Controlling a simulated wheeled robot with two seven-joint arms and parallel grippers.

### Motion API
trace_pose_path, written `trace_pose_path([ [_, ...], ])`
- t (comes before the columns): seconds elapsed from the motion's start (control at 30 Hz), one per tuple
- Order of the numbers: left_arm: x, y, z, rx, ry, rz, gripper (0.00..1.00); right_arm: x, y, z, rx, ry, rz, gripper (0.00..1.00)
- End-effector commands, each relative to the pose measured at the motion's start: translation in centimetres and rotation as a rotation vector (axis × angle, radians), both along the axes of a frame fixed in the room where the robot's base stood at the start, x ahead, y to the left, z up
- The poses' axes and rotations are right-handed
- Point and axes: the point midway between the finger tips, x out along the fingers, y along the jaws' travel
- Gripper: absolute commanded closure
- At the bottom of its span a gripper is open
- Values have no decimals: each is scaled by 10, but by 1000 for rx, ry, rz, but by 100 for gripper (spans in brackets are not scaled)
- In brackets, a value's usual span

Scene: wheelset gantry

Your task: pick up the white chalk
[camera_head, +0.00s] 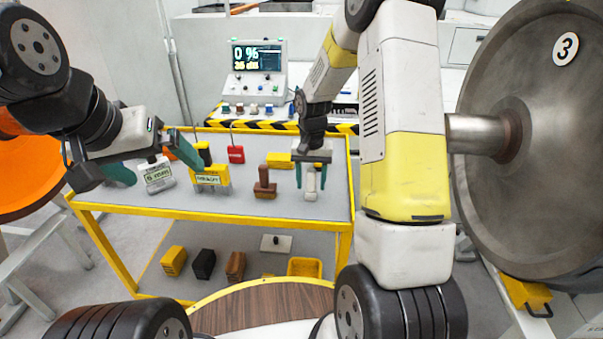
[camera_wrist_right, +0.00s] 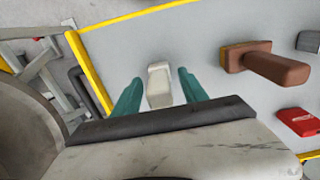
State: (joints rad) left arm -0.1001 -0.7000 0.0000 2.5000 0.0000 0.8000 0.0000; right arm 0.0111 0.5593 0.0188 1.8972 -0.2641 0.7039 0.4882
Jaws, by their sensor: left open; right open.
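The white chalk (camera_head: 310,190) is a small pale block on the grey top of the yellow-framed cart (camera_head: 270,217). In the right wrist view the chalk (camera_wrist_right: 159,86) shows between two teal fingers. My right gripper (camera_head: 311,180) points down over it, open, with one finger on each side. My left gripper (camera_head: 160,168) is open over the cart's left end, in front of a white labelled device (camera_head: 158,177).
A brown handled block (camera_head: 265,184) stands close left of the chalk, with a yellow block (camera_head: 280,160) and red tag (camera_head: 236,155) behind. A yellow labelled device (camera_head: 211,178) is further left. A large steel wheel (camera_head: 545,130) fills the right side. Several blocks lie on the lower shelf.

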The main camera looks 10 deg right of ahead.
Motion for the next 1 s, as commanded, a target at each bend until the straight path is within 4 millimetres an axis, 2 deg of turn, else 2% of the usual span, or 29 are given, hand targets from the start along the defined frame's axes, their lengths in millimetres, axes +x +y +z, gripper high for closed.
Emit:
trace_pose_path([
  [0.1,0,0,0,0,0,0,0,0,0,0,0,0,0,49],
  [0.13,0,0,0,0,0,0,0,0,0,0,0,0,0,53],
  [0.37,0,0,0,0,0,0,0,0,0,1,0,-1,0,98],
  [0.4,0,0,0,0,0,0,0,0,0,1,0,-1,0,100],
  [0.77,0,0,0,0,0,0,0,1,0,3,-1,-2,0,100],
  [1.0,0,0,0,0,0,0,0,1,0,25,0,-5,-1,100],
])
